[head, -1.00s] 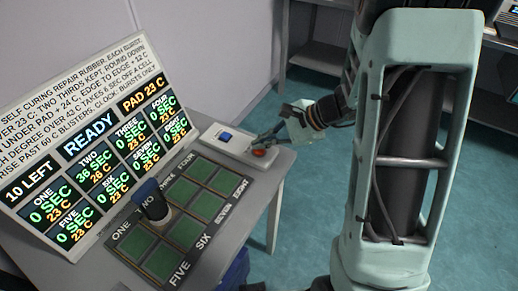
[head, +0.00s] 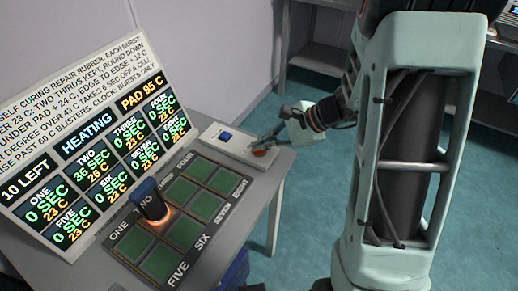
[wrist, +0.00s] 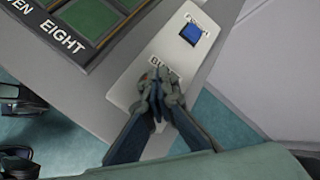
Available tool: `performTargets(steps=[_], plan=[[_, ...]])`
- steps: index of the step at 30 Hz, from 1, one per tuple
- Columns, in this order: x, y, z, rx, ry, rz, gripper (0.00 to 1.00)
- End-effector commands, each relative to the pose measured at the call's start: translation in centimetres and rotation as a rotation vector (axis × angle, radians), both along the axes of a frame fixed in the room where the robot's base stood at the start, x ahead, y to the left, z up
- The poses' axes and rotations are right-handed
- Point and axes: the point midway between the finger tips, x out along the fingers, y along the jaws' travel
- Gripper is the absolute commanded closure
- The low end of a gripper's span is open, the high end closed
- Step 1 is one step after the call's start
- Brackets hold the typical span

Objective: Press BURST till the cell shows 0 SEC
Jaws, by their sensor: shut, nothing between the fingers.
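The screen (head: 85,140) reads 10 LEFT, HEATING, PAD 95 C. Cell TWO reads 36 SEC and 26 C; the other cells read 0 SEC and 23 C. My gripper (head: 262,148) is shut and empty, its tips pointing down onto the red BURST button (head: 260,153) on the white control box (head: 240,145). In the wrist view the gripper (wrist: 160,88) covers the button and part of its label. The blue-handled pad tool (head: 150,200) stands upright on the back row of the green cell mat (head: 205,245), by TWO, with an orange glow at its base.
A blue button (head: 225,136) sits on the same box, left of my fingers; it also shows in the wrist view (wrist: 191,34). The grey table (head: 268,190) ends just right of the box. Shelving (head: 320,60) stands behind, with open floor between.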

Motion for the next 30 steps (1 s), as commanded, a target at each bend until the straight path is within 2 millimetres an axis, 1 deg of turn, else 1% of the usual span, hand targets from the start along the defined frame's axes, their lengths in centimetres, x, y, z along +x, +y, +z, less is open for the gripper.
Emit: performTargets(steps=[6,22,26,30], plan=[[0.0,-0.1,-0.4,-0.004,0.002,-0.001,1.0],[-0.1,-0.1,-0.6,-0.005,0.006,-0.001,1.0],[-0.1,-0.1,-0.3,-0.006,0.006,-0.001,1.0],[-0.1,-0.1,0.5,-0.005,0.006,-0.001,1.0]])
